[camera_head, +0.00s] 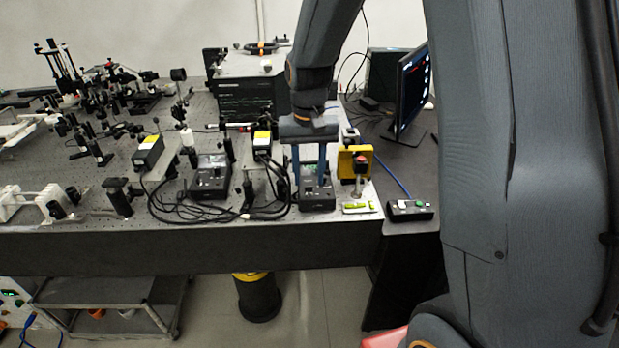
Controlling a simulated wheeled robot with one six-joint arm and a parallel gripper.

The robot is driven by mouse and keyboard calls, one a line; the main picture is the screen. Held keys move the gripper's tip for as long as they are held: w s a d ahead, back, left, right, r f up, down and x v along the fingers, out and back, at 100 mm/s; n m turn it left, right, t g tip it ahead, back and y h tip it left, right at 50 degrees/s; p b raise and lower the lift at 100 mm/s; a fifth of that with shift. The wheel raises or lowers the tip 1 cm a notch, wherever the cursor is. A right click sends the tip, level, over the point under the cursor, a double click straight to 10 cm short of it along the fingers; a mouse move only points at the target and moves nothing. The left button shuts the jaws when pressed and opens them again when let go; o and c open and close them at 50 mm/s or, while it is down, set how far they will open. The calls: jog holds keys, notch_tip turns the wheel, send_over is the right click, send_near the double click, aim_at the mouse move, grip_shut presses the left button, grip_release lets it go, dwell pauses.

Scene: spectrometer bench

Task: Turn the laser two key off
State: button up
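Two black laser controller boxes stand near the front edge of the optical bench: one left of centre (210,178) and one farther right (318,198). My gripper (309,181) points down over the right box. Its two blue fingers are apart, with the box's top panel showing between and behind them. Nothing is seen held. Whether the fingertips touch the box cannot be told. The laser two key is too small to make out, and no label is readable.
A yellow housing with a red button (361,164) stands just right of my gripper. A small black button box (410,210), a monitor (412,88) and a black cabinet (250,98) are nearby. Optics crowd the left.

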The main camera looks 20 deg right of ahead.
aim_at(309, 190)
jog(key=shift+f, duration=1.25)
jog(key=shift+c, duration=0.4)
grip_shut()
